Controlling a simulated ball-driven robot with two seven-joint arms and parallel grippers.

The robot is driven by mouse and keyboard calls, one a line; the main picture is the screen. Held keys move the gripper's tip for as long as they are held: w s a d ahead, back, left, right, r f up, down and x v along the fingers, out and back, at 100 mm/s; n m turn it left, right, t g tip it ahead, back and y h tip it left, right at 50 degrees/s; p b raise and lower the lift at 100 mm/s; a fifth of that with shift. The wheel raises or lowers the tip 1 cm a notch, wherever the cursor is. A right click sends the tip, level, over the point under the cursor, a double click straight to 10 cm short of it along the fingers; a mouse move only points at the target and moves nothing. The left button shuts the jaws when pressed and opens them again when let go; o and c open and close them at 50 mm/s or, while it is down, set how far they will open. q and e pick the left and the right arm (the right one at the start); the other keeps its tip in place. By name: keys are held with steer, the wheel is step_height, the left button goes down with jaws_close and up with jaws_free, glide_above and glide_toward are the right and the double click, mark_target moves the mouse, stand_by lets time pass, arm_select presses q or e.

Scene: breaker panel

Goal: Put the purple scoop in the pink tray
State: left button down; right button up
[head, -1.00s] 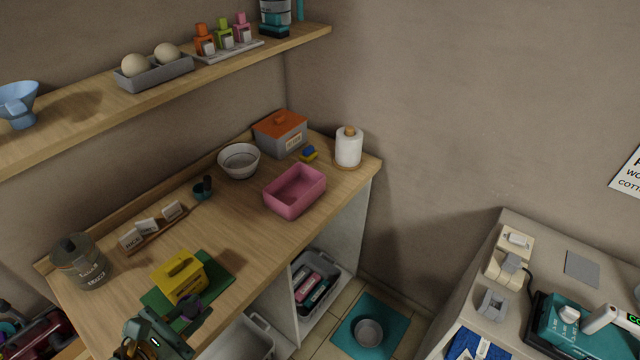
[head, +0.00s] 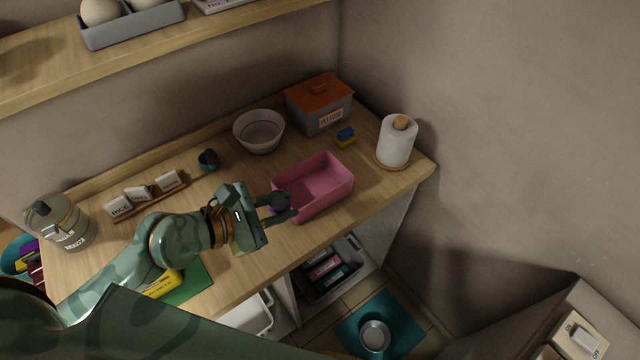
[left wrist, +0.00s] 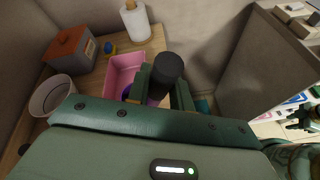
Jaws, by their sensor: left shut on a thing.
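The pink tray (head: 322,187) stands on the wooden counter, open at the top. My left gripper (head: 281,205) is at the tray's left end and shut on the purple scoop (head: 274,211). The scoop is mostly hidden by the fingers; a dark round end and a bit of purple show. In the left wrist view a dark cylinder (left wrist: 168,68) stands up between the fingers, with purple showing beside it, and the tray (left wrist: 122,72) lies just beyond. I cannot tell whether the scoop touches the tray. A dark green shape at the right edge there may be my right gripper (left wrist: 301,118).
The counter's front edge is close.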

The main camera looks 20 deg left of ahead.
arm_select(q)
steer(key=w+f, duration=0.1)
steer(key=w, duration=0.1)
steer(key=w+f+b, duration=0.1)
steer(key=w, duration=0.2)
steer(key=w+f+b, duration=0.1)
steer(key=w, duration=0.2)
steer(key=shift+a+f, duration=0.15)
steer(key=shift+f, duration=0.25)
steer(key=w+f+b, duration=0.1)
steer(key=f, duration=0.2)
steer(key=w+f+b, duration=0.2)
steer(key=f, duration=0.1)
steer(key=w+f+b, duration=0.1)
steer(key=w+f, duration=0.1)
steer(key=f, duration=0.1)
steer(key=shift+w+f+b, duration=0.15)
steer(key=shift+w+b, duration=0.1)
steer(key=shift+b, duration=0.05)
steer(key=shift+a, duration=0.1)
